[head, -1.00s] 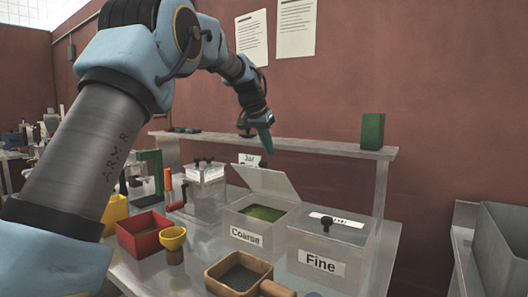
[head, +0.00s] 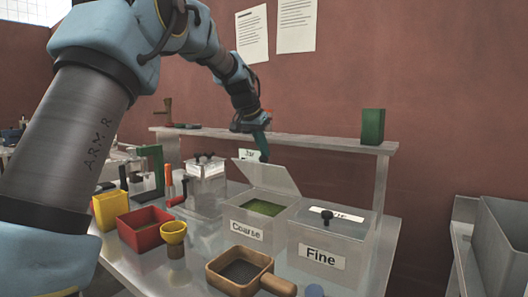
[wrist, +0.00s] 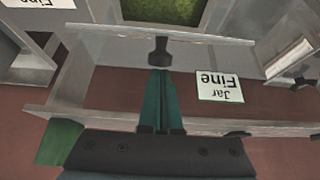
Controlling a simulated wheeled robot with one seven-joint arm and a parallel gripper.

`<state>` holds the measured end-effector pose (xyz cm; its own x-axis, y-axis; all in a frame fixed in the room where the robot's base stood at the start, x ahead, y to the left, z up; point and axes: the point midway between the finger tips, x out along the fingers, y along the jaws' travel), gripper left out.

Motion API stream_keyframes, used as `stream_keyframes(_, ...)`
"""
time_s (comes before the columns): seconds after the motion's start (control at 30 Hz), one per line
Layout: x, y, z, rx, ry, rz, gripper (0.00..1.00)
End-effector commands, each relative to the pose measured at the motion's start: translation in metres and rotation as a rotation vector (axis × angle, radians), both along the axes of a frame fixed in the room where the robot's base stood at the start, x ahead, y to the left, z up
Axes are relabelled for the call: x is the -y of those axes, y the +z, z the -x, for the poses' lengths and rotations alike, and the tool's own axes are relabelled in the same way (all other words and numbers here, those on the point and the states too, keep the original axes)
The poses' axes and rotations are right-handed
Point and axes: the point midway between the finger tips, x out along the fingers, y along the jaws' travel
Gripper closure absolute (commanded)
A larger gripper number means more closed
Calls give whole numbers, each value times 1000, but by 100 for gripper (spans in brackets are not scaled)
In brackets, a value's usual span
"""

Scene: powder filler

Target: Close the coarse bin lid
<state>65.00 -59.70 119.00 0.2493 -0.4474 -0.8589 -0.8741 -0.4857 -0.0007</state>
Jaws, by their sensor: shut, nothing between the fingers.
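The coarse bin (head: 246,229), labelled "Coarse", stands on the table with green powder (head: 263,207) inside. Its pale lid (head: 268,178) is open, tilted up and leaning back from the rear edge. In the wrist view the lid (wrist: 105,75) spans the upper middle, with a dark knob (wrist: 160,48) on its outer face. My gripper (head: 263,155) is shut and empty, pointing down behind the raised lid. In the wrist view its teal fingers (wrist: 162,92) end right by the knob; I cannot tell whether they touch it.
The closed fine bin (head: 325,250) stands to the right. A shelf (head: 330,144) with a green block (head: 373,126) runs behind the bins. A wooden-handled box (head: 240,272), a yellow cup (head: 173,232) and a red tray (head: 145,228) stand in front and left.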

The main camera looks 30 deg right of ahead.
Motion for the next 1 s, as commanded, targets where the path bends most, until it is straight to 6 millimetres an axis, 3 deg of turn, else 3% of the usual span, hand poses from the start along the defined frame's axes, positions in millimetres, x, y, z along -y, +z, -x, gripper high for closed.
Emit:
stream_keyframes(0.57, -6, -10, 3, 33, 0, 59, 100)
stream_keyframes(1.0, -21, -32, 11, 103, 2, 185, 100)
